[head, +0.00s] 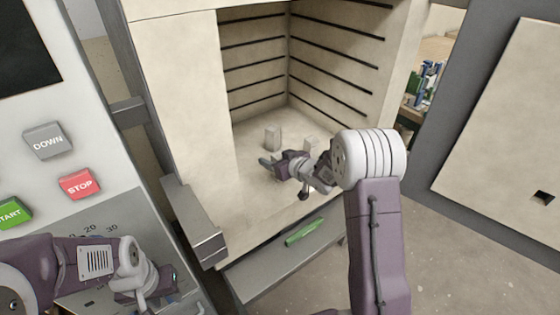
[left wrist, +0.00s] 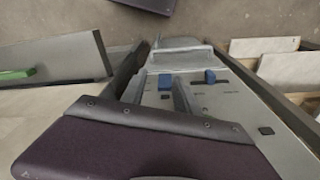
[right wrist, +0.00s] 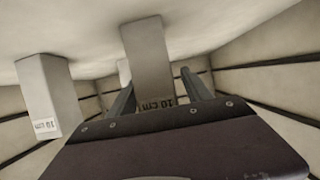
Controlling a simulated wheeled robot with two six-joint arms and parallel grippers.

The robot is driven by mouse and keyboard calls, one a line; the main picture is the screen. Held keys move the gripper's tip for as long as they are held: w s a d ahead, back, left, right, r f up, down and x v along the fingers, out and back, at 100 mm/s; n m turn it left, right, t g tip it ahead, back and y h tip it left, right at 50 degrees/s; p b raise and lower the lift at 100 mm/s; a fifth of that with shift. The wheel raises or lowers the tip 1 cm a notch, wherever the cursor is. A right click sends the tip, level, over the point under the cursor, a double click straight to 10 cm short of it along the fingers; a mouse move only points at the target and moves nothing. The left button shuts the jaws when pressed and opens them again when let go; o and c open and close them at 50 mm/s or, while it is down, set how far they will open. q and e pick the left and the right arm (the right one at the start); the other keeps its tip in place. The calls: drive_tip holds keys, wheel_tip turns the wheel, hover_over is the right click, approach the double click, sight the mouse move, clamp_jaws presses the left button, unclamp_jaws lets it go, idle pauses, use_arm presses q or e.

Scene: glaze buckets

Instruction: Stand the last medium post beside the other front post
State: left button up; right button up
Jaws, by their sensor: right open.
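In the right wrist view, upside down, a pale post marked "10 cm" (right wrist: 148,55) stands on the kiln floor between the fingers of my right gripper (right wrist: 160,95). The fingers are apart, one on each side. A second "10 cm" post (right wrist: 47,92) stands to the left, outside the fingers. Part of another post (right wrist: 124,72) shows behind the middle one. In the head view, my right gripper (head: 267,162) is low inside the kiln, near a post (head: 273,138) and another post (head: 310,143) partly hidden by my arm. My left gripper (head: 168,285) is open and empty by the control panel.
The kiln (head: 180,95) is open at the front, with dark grooves along its inner walls. A green bar (head: 305,232) lies on the grey ledge below the opening. The control panel (head: 90,180) is at the left. The kiln floor's front is mostly clear.

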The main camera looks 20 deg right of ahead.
drive_tip(key=s+d+h, duration=0.1)
drive_tip(key=s, duration=0.3)
drive_tip(key=s+d+m+g+h+p, duration=0.1)
drive_tip(key=s+d, duration=0.1)
drive_tip(key=s, duration=0.2)
drive_tip(key=s+d+r+g+h+p, duration=0.1)
drive_tip(key=s+d, duration=0.1)
drive_tip(key=s, duration=0.2)
drive_tip(key=shift+s+d+r, duration=0.1)
drive_tip(key=shift+s+d, duration=0.05)
drive_tip(key=shift+d, duration=0.05)
drive_tip(key=s+a+f+m+g, duration=0.1)
drive_tip(key=s+f+g, duration=0.1)
drive_tip(key=s, duration=0.5)
drive_tip(key=s+a+f+m+g+h, duration=0.1)
drive_tip(key=s+a+f+g, duration=0.1)
drive_tip(key=s+g, duration=0.2)
drive_tip(key=s+a+f+m+g, duration=0.1)
drive_tip(key=s+a+f+g, duration=0.1)
drive_tip(key=s, duration=0.7)
drive_tip(key=shift+s+g, duration=0.3)
drive_tip(key=shift+g, duration=0.5)
